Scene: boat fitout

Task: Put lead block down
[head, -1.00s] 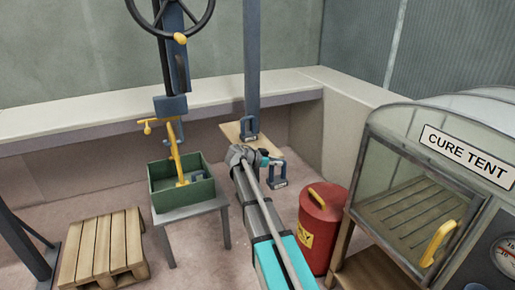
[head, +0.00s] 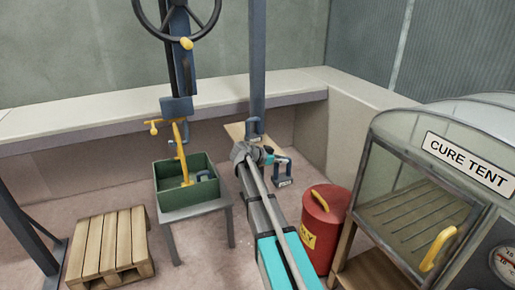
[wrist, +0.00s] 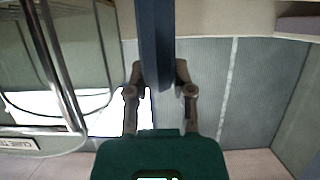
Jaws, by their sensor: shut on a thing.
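My gripper (head: 272,160) is at the far end of my outstretched arm in the head view. It is shut on the lead block (head: 284,183), a small dark block with an arched handle and a pale label. The block appears upright, beyond the green bin and left of the red drum; I cannot tell whether it touches anything below. In the wrist view my gripper's fingers (wrist: 159,78) stand on both sides of a dark blue bar. A similar handled block (head: 254,130) is on a pale wooden board (head: 235,130) behind my gripper.
A green bin (head: 170,199) on a grey table (head: 200,212) holds a yellow clamp-like piece and something dark. A red drum (head: 322,240) and the cure tent (head: 390,150) stand right. A wooden pallet (head: 108,245) lies left. A blue post (head: 258,60) rises behind my gripper.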

